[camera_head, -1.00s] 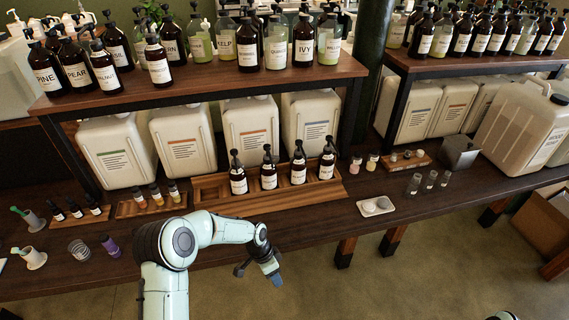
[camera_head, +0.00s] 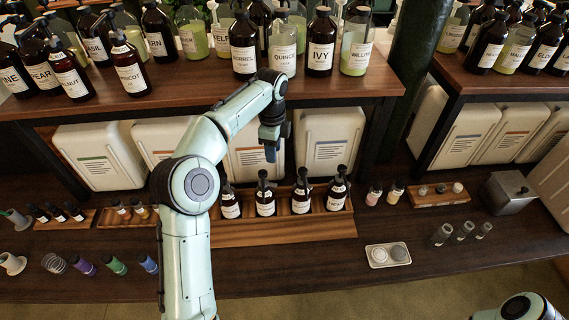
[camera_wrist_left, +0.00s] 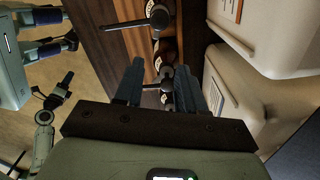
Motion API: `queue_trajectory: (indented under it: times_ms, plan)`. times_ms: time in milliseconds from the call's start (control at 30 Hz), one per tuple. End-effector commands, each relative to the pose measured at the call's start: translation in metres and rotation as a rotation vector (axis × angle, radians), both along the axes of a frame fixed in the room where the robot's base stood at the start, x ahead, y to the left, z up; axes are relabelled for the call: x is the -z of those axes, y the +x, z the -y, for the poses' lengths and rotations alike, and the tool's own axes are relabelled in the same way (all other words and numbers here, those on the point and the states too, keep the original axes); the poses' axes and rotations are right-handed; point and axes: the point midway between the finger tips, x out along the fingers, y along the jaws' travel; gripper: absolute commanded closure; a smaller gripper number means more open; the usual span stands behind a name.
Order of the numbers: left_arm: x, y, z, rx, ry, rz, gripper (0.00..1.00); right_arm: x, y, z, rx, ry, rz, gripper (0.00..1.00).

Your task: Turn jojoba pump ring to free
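Several brown pump bottles with black pump heads and white labels stand in a wooden tray (camera_head: 290,231) on the lower counter. Their labels are too small to read, so I cannot tell which is jojoba. My left gripper (camera_head: 271,152) is above the tray, pointing down, just over the second bottle from the left (camera_head: 265,204). In the left wrist view its fingers (camera_wrist_left: 160,88) are apart with nothing held; a black pump head (camera_wrist_left: 167,74) shows in the gap beyond them. My right arm (camera_head: 520,308) shows at the bottom right; its gripper looks small and dark in the left wrist view (camera_wrist_left: 57,92).
White canisters (camera_head: 330,140) stand close behind the tray, under a shelf (camera_head: 200,107) full of bottles. A white dish (camera_head: 388,255), small glass vials (camera_head: 464,231) and a metal box (camera_head: 508,193) are to the right. The counter front is clear around the dish.

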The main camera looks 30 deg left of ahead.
Motion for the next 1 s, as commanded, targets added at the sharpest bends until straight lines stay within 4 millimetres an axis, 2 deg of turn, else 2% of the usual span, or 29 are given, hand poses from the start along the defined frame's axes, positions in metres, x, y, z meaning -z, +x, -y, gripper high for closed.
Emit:
queue_trajectory:
  times_ms: [167, 500, 700, 833, 1000]
  plan:
    - [0.015, -0.002, -0.001, -0.001, 0.0, -0.005, 0.61, 0.001, -0.003, 0.0, 0.001, 0.0, -0.005, 0.57]
    - [0.084, -0.002, 0.0, -0.002, -0.001, -0.006, 0.61, 0.001, -0.002, 0.0, 0.0, 0.0, -0.003, 0.57]
    - [0.117, -0.002, 0.0, -0.003, -0.002, -0.003, 0.61, 0.001, -0.003, 0.0, 0.0, 0.0, -0.003, 0.57]
    - [0.13, -0.002, 0.0, -0.002, 0.0, -0.002, 0.61, 0.002, -0.003, 0.0, 0.0, 0.0, -0.004, 0.57]
    - [0.135, -0.002, 0.0, -0.002, 0.0, 0.0, 0.61, 0.002, -0.003, 0.0, 0.0, 0.0, -0.004, 0.57]
